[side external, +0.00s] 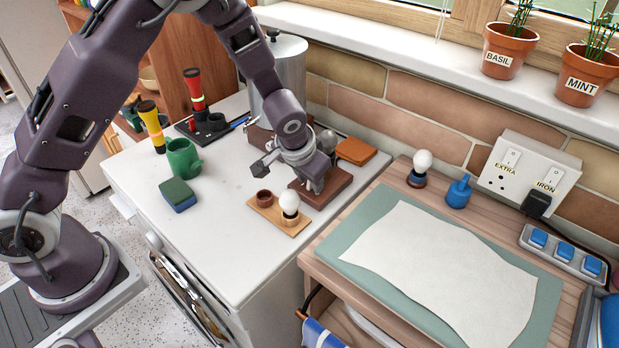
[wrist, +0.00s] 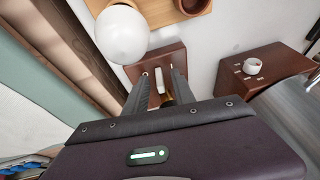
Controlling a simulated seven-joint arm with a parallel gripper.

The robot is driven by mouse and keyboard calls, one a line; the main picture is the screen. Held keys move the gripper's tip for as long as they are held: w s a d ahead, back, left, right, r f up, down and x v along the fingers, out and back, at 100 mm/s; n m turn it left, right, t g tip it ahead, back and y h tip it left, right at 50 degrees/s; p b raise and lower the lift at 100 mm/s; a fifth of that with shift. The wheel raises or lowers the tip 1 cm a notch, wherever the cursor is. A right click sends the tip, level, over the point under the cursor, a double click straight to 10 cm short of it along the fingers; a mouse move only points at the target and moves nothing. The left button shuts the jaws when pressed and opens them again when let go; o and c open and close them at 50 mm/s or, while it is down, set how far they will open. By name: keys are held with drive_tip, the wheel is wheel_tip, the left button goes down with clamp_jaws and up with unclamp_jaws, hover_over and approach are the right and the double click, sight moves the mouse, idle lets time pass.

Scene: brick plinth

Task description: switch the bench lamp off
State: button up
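A round white bulb (side external: 289,203) stands on a small light wooden board (side external: 266,211) beside a brown cup (side external: 264,197), on the white worktop. I cannot tell whether it is lit. The bulb (wrist: 122,34) also shows large in the wrist view. Next to the board is a dark brown wooden block (side external: 332,190) with a white switch lever (wrist: 159,80) on top. My gripper (side external: 316,186) points down over this block. In the wrist view its fingers (wrist: 161,76) are apart, with the lever showing between their tips. Contact with the lever cannot be told.
A second brown block (wrist: 265,80) with a white ring stands near. A green mug (side external: 183,158), a sponge (side external: 178,195) and two torches (side external: 194,90) are to the left. A second bulb (side external: 423,161) and a blue bottle (side external: 459,191) stand by the wall sockets (side external: 528,167).

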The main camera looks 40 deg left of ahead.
drive_tip(key=v, duration=0.7)
drive_tip(key=s+a+r+n, duration=0.1)
drive_tip(key=s+a+r, duration=0.2)
drive_tip(key=s+r, duration=1)
drive_tip(key=s, duration=0.4)
drive_tip(key=s+a+r+t+h, duration=0.1)
drive_tip(key=s+r, duration=0.4)
drive_tip(key=s, duration=0.5)
drive_tip(key=shift+m, duration=0.3)
